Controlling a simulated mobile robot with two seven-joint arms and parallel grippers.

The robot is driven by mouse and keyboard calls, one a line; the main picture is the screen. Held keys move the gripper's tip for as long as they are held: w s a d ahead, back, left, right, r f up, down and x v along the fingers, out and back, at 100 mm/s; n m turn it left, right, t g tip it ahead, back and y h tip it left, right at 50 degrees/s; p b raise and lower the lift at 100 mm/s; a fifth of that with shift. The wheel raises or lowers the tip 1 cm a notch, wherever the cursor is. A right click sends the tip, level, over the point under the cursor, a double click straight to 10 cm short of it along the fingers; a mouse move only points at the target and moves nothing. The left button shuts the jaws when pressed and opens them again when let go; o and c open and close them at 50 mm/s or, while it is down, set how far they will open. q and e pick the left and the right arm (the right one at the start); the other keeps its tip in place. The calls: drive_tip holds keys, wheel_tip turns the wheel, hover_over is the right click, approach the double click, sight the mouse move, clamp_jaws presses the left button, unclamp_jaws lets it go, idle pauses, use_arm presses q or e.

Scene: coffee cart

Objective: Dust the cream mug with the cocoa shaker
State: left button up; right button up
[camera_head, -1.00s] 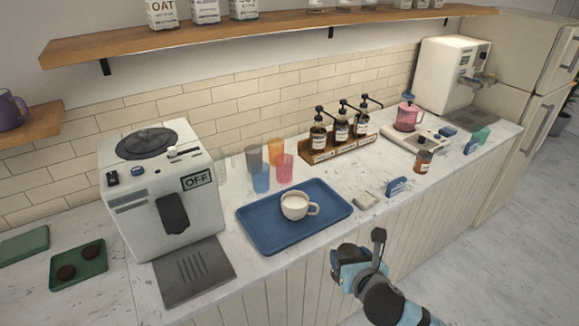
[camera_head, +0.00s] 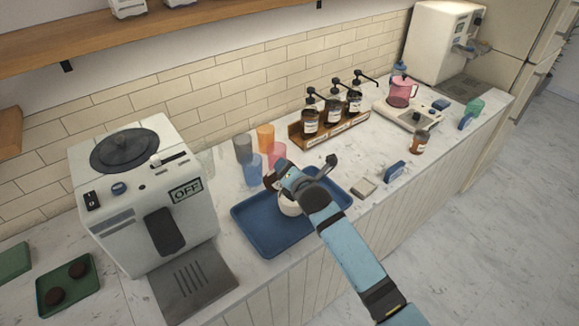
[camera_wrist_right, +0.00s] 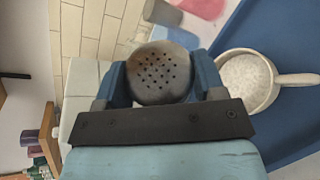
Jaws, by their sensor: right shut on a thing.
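The cream mug (camera_head: 289,208) stands on the blue tray (camera_head: 262,238), partly hidden behind my right arm in the head view. In the right wrist view the mug (camera_wrist_right: 246,80) is at the right, with a pale foamy top and its handle to the right. My right gripper (camera_head: 279,176) is shut on the cocoa shaker (camera_head: 269,181), just above and beside the mug. In the right wrist view the shaker's round perforated lid (camera_wrist_right: 158,72) sits between the blue fingers, facing the camera. Its exact tilt is hard to tell. My left gripper is not in view.
Coloured cups (camera_head: 254,168) stand close behind the tray. The coffee machine (camera_head: 140,195) is to the left. A syrup rack (camera_head: 325,137), a small brown jar (camera_head: 419,141) and a scale with a pink pitcher (camera_head: 403,91) stand to the right.

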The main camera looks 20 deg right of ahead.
drive_tip(key=shift+f+m+b, duration=0.4)
drive_tip(key=shift+f+b, duration=0.05)
drive_tip(key=shift+f, duration=0.2)
drive_tip(key=shift+a+f+m+y+b, duration=0.1)
drive_tip(key=shift+f+m+y+b, duration=0.3)
drive_tip(key=shift+b, duration=0.45)
drive_tip(key=shift+f+t+b, duration=0.3)
drive_tip(key=shift+f+b, duration=0.05)
drive_tip(key=shift+b, duration=0.35)
drive_tip(key=shift+f+m+b, duration=0.25)
drive_tip(key=shift+m+b, duration=0.25)
drive_tip(key=shift+b, duration=0.2)
drive_tip(key=shift+w+f+m+t+y+b, duration=0.1)
drive_tip(key=shift+f+m+t+y+b, duration=0.25)
drive_tip(key=shift+f+m+b, duration=0.25)
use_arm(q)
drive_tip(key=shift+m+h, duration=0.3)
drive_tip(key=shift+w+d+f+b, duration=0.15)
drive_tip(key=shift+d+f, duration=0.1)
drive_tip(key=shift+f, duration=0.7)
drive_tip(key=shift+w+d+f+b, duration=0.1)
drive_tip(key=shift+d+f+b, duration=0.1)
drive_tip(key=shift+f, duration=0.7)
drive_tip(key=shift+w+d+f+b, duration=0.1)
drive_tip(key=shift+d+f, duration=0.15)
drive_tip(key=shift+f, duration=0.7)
use_arm(e)
drive_tip(key=shift+f+m+t+y, duration=0.25)
drive_tip(key=shift+m, duration=0.35)
